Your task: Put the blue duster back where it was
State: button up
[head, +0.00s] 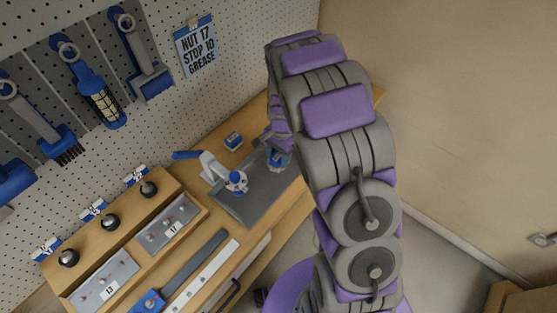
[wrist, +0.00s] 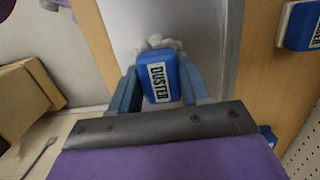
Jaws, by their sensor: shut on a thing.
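The blue duster (wrist: 156,82) has a white label reading DUSTER and a pale fluffy end at its far side. In the wrist view it sits between the two blue-grey fingers of my gripper (wrist: 158,92), which is shut on it. In the head view my gripper (head: 278,158) is low over the right back part of the grey mat (head: 250,209) on the bench. My arm partly hides it there, and I cannot tell whether the duster touches the mat.
A small blue labelled block (head: 233,141) stands on the wood behind the mat. A white and blue levered device (head: 225,178) stands on the mat, left of my gripper. Tools hang on the pegboard (head: 235,60). A knobbed wooden rack (head: 120,225) is at left.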

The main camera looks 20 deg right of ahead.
aim_at(280, 160)
jog(key=shift+w, duration=0.4)
jog(key=shift+w+d, duration=0.1)
jog(key=shift+d, duration=0.15)
jog(key=shift+d+f, duration=0.2)
jog(key=shift+f, duration=0.1)
jog(key=f, duration=0.2)
jog(key=f+b, duration=0.1)
jog(key=shift+d, duration=0.25)
jog(key=shift+a, duration=0.35)
jog(key=o, duration=0.5)
jog(key=shift+a, duration=0.1)
jog(key=o, duration=0.3)
jog(key=shift+o, duration=0.7)
jog(key=shift+d, duration=0.3)
